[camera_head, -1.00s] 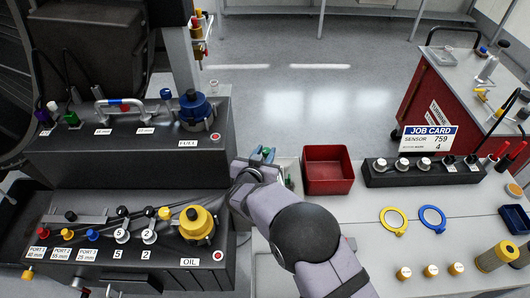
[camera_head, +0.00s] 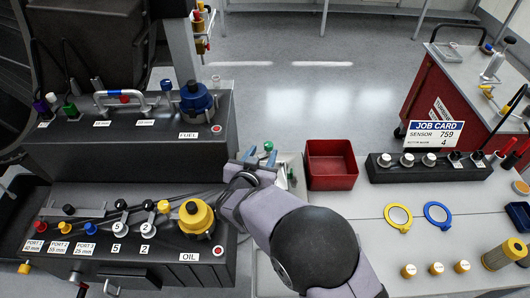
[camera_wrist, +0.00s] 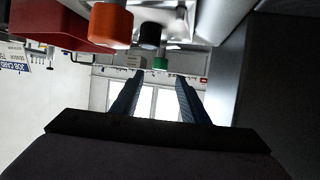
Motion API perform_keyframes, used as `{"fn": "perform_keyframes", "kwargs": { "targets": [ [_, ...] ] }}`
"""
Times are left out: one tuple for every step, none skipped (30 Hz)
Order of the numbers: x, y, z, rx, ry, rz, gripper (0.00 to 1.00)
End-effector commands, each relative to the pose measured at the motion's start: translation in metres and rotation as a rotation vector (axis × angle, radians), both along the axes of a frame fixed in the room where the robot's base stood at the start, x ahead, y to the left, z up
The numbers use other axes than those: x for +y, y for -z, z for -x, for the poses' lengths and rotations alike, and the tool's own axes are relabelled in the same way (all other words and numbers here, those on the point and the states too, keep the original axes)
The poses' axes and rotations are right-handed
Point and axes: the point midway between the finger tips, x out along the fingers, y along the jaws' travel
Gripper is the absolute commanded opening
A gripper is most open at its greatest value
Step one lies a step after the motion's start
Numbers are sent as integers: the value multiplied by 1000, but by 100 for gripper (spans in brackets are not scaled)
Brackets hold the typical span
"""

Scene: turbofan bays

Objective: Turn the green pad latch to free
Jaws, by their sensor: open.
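A small green pad (camera_head: 70,109) stands on the top left of the upper black FUEL bay, beside a white-tipped and a purple-tipped piece. It is the likeliest green latch, but its setting is too small to read. My gripper (camera_head: 261,157) is far to its right, beyond the right edge of the bays, near a pale tray. In the wrist view its two blue fingers (camera_wrist: 158,90) stand apart with nothing between them. A green-ended piece (camera_wrist: 160,63) shows past the fingertips there, beside black and orange ends.
The lower OIL bay (camera_head: 130,270) carries several knobs, levers and a yellow cap (camera_head: 196,217). A blue cap (camera_head: 195,97) rises from the FUEL bay. A red bin (camera_head: 331,165) is just right of my gripper. Yellow and blue rings (camera_head: 435,215) lie on the bench farther right.

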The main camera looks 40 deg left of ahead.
Motion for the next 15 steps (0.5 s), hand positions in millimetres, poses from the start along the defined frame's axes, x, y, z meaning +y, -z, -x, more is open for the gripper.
{"fn": "perform_keyframes", "kwargs": {
  "targets": [
    [-2, -1, 4, 0, -1, -2, 41],
    [-3, -2, 6, 0, -1, -2, 41],
    [-5, -3, 8, 0, 0, 0, 41],
    [-5, -4, 10, -1, 0, 0, 41],
    [-6, -5, 11, -1, 0, 0, 41],
    [-7, -5, 12, -1, 0, 0, 41],
    [-7, -6, 12, -1, 0, 0, 41],
    [-7, -6, 13, -1, 1, 0, 41],
    [-8, -6, 13, -1, 1, 1, 41],
    [-8, -6, 13, -1, 1, 1, 41],
    [-8, -6, 13, -1, 1, 1, 41],
    [-8, -6, 13, -1, 1, 1, 41],
    [-8, -6, 13, -1, 1, 1, 41],
    [-8, -6, 13, -1, 1, 1, 41],
    [-8, -6, 13, -1, 1, 1, 41]
  ]
}}
